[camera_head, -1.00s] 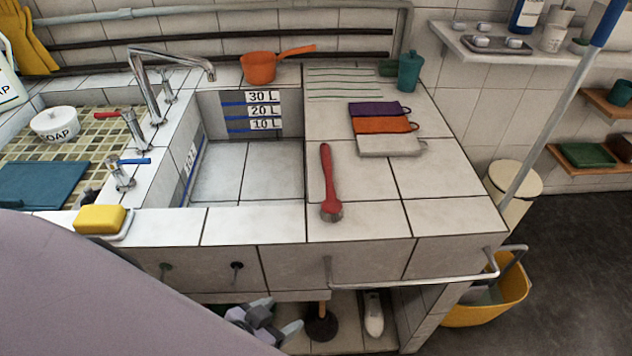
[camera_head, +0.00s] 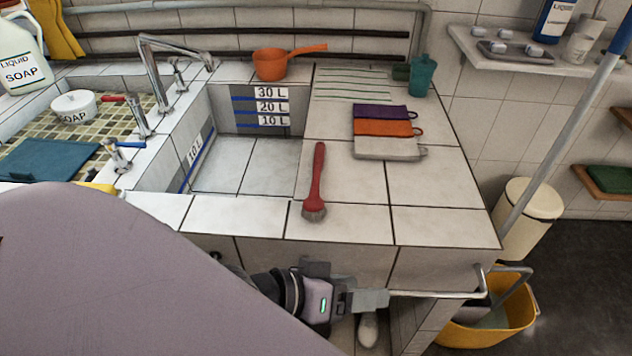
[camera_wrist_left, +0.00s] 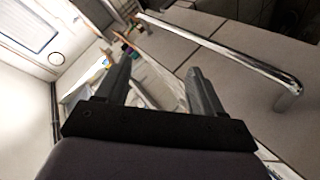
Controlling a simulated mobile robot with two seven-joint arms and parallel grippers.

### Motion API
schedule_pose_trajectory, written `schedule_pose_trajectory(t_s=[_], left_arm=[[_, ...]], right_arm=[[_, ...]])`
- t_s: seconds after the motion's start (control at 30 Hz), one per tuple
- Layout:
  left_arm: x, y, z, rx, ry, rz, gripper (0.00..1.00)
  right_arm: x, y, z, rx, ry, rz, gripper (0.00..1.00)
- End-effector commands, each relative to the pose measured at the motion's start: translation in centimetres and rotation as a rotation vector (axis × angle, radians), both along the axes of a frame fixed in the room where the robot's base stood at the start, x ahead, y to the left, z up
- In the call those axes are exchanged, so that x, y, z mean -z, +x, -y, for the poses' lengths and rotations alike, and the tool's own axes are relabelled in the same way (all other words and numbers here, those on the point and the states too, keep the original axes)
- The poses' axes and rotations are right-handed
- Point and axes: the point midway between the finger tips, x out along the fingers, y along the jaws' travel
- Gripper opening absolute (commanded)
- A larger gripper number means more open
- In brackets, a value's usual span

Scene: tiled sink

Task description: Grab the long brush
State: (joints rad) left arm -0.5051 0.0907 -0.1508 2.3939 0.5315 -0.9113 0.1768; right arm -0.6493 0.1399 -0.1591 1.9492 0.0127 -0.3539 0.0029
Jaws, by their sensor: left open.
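The long brush (camera_head: 317,178) has a red handle and a grey bristle head. It lies on the tiled counter right of the sink basin, its head toward the front edge. My left gripper (camera_head: 368,299) is below and in front of the counter edge, by the metal rail, apart from the brush. In the left wrist view its two dark fingers (camera_wrist_left: 158,85) are spread with nothing between them. The brush cannot be made out in that view. My right gripper is not in view.
A metal rail (camera_head: 440,294) runs along the counter front. Folded cloths (camera_head: 386,130) lie right of the brush. An orange dipper (camera_head: 272,64) stands behind the basin (camera_head: 245,165). A yellow bucket (camera_head: 490,330) and a pole (camera_head: 565,135) are at the right. Tiles around the brush are clear.

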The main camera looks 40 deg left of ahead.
Motion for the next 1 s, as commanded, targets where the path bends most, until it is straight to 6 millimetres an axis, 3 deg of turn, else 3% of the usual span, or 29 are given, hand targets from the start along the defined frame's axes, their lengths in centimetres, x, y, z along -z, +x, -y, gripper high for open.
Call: schedule_pose_trajectory(t_s=[0.1, 0.23, 0.33, 0.47, 0.57, 0.73, 0.83, 1.0], left_arm=[[-5.0, 2.4, 1.3, -0.08, -0.319, 0.111, 0.68], [-10.4, 4.5, 0.5, -0.2, -0.715, 0.198, 0.68], [-13.6, 5.8, -1.7, -0.311, -1.022, 0.235, 0.68], [-15.7, 7.2, -5.8, -0.483, -1.414, 0.244, 0.68], [-15.4, 8.2, -9.2, -0.639, -1.702, 0.219, 0.68], [-11.5, 9.2, -13.6, -0.96, -2.132, 0.12, 0.68], [-8.4, 9.2, -14.7, -1.158, -2.315, 0.04, 0.68], [-4.0, 8.8, -14.8, -1.43, -2.484, -0.081, 0.68]], right_arm=[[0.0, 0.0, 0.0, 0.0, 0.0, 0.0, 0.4], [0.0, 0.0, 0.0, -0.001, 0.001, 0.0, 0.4], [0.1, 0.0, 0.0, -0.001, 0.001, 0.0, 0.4], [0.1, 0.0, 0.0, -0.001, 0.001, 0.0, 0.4], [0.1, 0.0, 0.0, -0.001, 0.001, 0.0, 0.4], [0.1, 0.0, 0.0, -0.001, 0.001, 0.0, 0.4], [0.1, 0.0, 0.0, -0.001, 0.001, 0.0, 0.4], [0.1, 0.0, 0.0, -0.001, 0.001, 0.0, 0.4]])
